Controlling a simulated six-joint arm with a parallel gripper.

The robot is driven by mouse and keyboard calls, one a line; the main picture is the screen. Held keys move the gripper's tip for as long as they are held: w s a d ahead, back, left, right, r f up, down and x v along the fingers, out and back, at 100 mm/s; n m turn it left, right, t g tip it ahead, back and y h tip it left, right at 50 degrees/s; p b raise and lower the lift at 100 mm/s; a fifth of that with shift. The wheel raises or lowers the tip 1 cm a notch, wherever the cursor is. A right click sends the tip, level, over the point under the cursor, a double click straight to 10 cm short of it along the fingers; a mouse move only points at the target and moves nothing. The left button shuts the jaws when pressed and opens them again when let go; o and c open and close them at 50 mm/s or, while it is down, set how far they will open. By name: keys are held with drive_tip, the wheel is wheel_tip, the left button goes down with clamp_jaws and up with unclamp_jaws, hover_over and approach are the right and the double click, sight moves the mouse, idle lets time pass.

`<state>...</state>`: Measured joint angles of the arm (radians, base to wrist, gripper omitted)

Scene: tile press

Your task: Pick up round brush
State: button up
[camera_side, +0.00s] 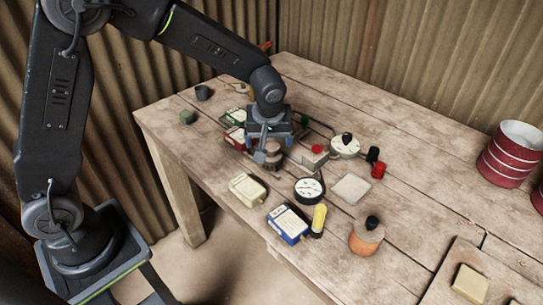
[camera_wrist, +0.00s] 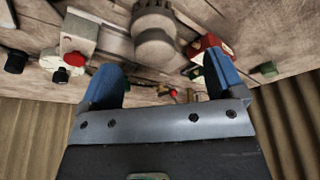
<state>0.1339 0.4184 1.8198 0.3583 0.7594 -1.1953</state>
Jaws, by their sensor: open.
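The round brush (camera_side: 272,160) is a squat brown-grey round piece with a grey knob on the wooden table, just below my gripper (camera_side: 268,138) in the side view. My gripper hides part of it there. In the wrist view the round brush (camera_wrist: 154,38) shows at the top centre, cut by the picture's edge. My gripper (camera_wrist: 163,78) is open, its two blue fingers spread with nothing between them. The brush lies beyond the fingertips in that view, roughly centred between them. I cannot tell whether they touch it.
A red-button box (camera_side: 314,157), a dial gauge (camera_side: 309,190), a cream box (camera_side: 247,188) and a red-and-white box (camera_side: 235,137) stand close around. A blue box (camera_side: 288,224) and an orange jar (camera_side: 367,236) are nearer the front. Red tins (camera_side: 512,153) stand at right.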

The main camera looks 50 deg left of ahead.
sight(270, 142)
drive_tip(key=shift+w+x, duration=0.2)
drive_tip(key=shift+x, duration=1.55)
drive_tip(key=shift+w+x, duration=0.2)
drive_tip(key=shift+x, duration=1.5)
drive_tip(key=shift+d, duration=0.1)
drive_tip(key=shift+c, duration=0.2)
drive_tip(key=shift+r, duration=0.1)
drive_tip(key=c, duration=1)
drive_tip(key=shift+o, duration=0.2)
drive_tip(key=shift+r, duration=0.4)
drive_tip(key=r, duration=0.3)
drive_tip(key=shift+a+r, duration=0.25)
drive_tip(key=shift+r, duration=0.15)
drive_tip(key=s+a+r, duration=0.5)
drive_tip(key=a+r, duration=0.1)
drive_tip(key=a, duration=0.4)
drive_tip(key=shift+r, duration=0.2)
drive_tip(key=shift+a, duration=0.1)
